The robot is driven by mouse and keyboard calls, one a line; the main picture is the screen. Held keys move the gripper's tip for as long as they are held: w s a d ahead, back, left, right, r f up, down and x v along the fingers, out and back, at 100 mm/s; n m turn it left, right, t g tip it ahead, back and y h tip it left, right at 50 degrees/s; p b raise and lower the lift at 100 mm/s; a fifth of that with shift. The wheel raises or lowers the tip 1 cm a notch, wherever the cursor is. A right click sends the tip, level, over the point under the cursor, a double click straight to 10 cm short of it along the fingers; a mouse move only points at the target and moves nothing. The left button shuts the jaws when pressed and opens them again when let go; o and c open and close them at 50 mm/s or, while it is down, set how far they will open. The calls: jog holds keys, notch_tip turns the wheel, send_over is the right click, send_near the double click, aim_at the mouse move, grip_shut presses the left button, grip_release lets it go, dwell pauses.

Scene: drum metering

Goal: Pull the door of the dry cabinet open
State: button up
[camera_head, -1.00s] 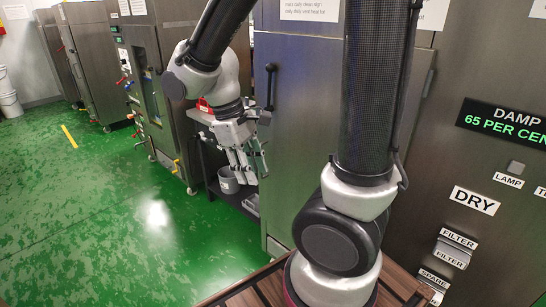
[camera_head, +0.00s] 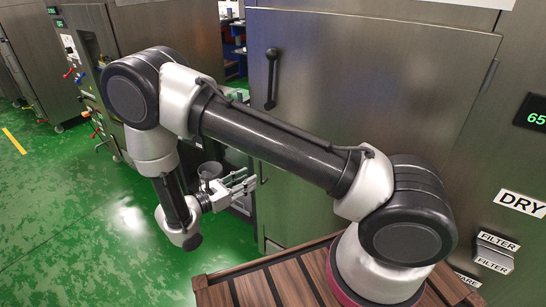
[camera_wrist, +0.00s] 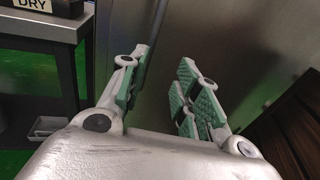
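The cabinet's grey steel door (camera_head: 400,80) fills the upper middle of the head view and looks closed. Its black vertical bar handle (camera_head: 271,80) is near the door's left edge. My gripper (camera_head: 246,183) is well below that handle, left of the cabinet's lower front, with its fingers pointing right. In the wrist view my gripper (camera_wrist: 162,75) is open, its green-padded fingers apart with nothing held between them. A steel surface lies beyond the fingers, with a thin upright bar or edge (camera_wrist: 157,35); I cannot tell which. The black handle is not clearly identifiable there.
A DRY label (camera_head: 521,203) and FILTER labels are on the right panel. A slatted wooden top (camera_head: 265,284) is under my arm's base. The wrist view shows a dark side table (camera_wrist: 45,28) with a DRY-marked box (camera_wrist: 32,5). Green floor (camera_head: 70,225) is open at left.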

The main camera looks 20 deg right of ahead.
jog(key=w, duration=0.1)
jog(key=r, duration=0.1)
send_over(260, 181)
jog(key=shift+w+d+r+n+t, duration=0.2)
jog(key=shift+w+n+t, duration=0.1)
jog(key=shift+t, duration=0.1)
grip_shut()
